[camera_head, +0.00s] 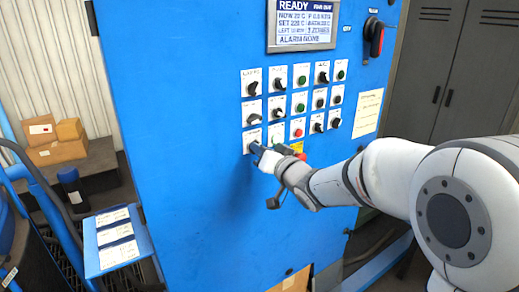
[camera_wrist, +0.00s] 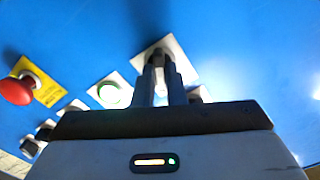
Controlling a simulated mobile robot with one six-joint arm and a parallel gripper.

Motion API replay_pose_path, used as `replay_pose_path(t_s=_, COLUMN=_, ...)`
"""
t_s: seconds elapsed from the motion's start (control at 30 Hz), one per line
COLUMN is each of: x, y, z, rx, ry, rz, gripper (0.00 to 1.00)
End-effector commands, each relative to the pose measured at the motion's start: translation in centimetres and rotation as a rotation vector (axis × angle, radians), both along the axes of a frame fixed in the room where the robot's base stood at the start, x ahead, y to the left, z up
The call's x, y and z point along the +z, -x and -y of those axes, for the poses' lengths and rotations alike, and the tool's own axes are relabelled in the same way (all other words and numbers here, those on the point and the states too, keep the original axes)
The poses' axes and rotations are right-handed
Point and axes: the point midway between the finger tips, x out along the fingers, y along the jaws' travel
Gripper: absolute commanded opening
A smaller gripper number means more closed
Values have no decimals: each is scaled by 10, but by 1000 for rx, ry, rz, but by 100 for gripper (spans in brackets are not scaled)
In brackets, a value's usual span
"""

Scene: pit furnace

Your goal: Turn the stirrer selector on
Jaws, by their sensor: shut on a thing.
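A blue control panel (camera_head: 200,180) carries rows of selectors and buttons on small white plates. My gripper (camera_head: 257,149) is at the bottom-left control of this group, at the panel face. In the wrist view my gripper (camera_wrist: 163,80) has its two fingers close together on a selector knob (camera_wrist: 160,62) in front of a white plate (camera_wrist: 172,48). The fingers hide most of the knob, so its angle cannot be read. The plate's label cannot be read in either view.
A red emergency button (camera_wrist: 15,90) on a yellow plate and a green-lit button (camera_wrist: 109,94) sit close by. A display (camera_head: 303,22) and a red-black rotary switch (camera_head: 375,38) are higher up. Boxes (camera_head: 57,143) and a document shelf (camera_head: 115,240) stand left.

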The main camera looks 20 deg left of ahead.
Motion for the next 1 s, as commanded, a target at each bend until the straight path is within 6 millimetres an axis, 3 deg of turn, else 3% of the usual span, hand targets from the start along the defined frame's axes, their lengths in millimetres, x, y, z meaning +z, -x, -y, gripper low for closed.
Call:
replay_pose_path(t_s=0.57, x=0, y=-1, z=1, rx=-2, ry=-22, rz=-26, gripper=0)
replay_pose_path(t_s=0.6, x=0, y=-1, z=1, rx=-2, ry=-22, rz=-26, gripper=13)
replay_pose_path(t_s=0.8, x=0, y=0, z=1, rx=-1, ry=-22, rz=-25, gripper=30)
replay_pose_path(t_s=1.0, x=0, y=0, z=1, rx=-1, ry=-21, rz=-24, gripper=33)
